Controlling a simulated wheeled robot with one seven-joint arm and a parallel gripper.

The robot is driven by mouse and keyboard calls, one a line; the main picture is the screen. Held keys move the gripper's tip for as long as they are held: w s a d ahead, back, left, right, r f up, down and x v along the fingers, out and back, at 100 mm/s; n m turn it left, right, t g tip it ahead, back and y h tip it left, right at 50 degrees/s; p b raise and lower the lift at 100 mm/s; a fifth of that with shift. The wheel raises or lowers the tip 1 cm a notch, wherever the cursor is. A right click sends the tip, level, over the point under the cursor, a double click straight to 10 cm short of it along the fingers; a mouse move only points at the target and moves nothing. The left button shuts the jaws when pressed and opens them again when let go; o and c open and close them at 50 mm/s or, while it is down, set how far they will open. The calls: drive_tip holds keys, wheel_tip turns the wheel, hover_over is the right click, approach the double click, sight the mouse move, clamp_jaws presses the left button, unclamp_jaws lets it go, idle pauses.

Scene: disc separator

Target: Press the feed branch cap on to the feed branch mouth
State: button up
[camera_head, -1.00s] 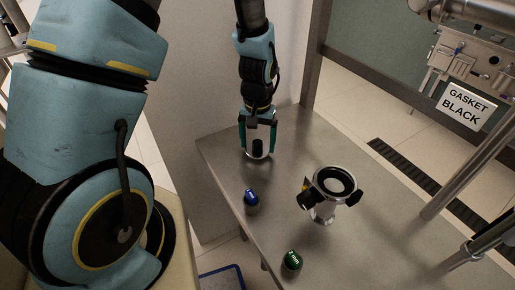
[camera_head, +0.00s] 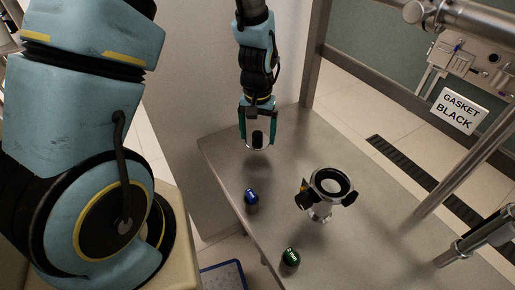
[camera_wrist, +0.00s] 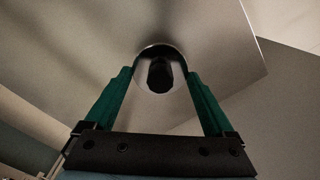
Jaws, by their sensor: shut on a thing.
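My gripper (camera_head: 259,138) is shut on a round metal cap with a black knob, seemingly the feed branch cap (camera_head: 258,147), and holds it above the far left part of the steel table. In the wrist view the cap (camera_wrist: 160,52) sits between the two green fingers (camera_wrist: 160,82), its black knob in the middle. The metal fitting (camera_head: 321,211) stands upright on the table to the right, apart from the gripper. Its top is a round opening with a black ring (camera_head: 332,181), and a dark side piece points left. I cannot tell which opening is the feed branch mouth.
A blue-topped dark piece (camera_head: 251,198) and a green-topped one (camera_head: 290,259) stand near the table's left edge. A sign reading "GASKET BLACK" (camera_head: 459,110) hangs at the right by metal pipes (camera_head: 465,180). The table (camera_head: 375,225) is clear right of the fitting.

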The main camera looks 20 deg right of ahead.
sight(258, 133)
drive_tip(key=shift+r, duration=0.1)
drive_tip(key=shift+r+p, duration=2)
drive_tip(key=shift+r, duration=0.45)
drive_tip(key=shift+d, duration=0.1)
